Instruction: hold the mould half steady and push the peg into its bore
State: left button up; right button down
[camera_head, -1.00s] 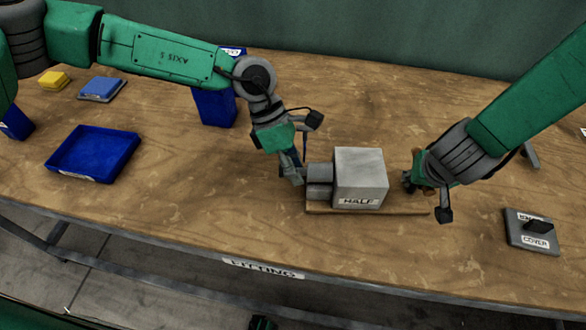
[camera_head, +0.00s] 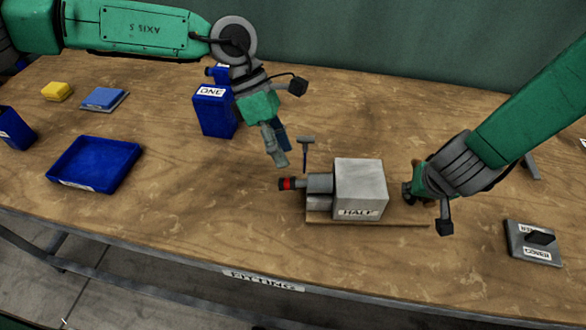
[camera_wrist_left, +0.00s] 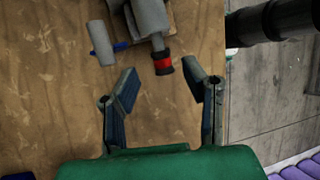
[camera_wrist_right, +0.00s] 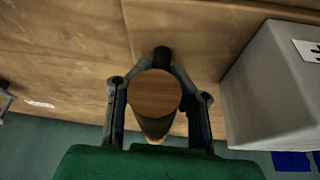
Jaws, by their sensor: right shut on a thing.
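The mould half is a pale grey block (camera_head: 360,187) labelled HALF, on a thin wooden board (camera_head: 400,222). A smaller grey part (camera_head: 320,186) joins its left side. A peg with a red band and dark end (camera_head: 287,184) sticks out leftward from that part; how deep it sits is hidden. It also shows in the left wrist view (camera_wrist_left: 163,65). My left gripper (camera_head: 279,160) is open and empty, above and left of the peg, apart from it. My right gripper (camera_head: 410,188) is shut on a round wooden piece (camera_wrist_right: 154,93), right of the block and apart from it.
A T-shaped tool (camera_head: 306,141) stands behind the peg. A blue tray (camera_head: 95,163) lies left, a grey cover plate (camera_head: 532,243) right.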

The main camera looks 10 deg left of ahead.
pick_arm(q)
jog(key=shift+v, duration=1.8)
jog(key=shift+f, duration=0.1)
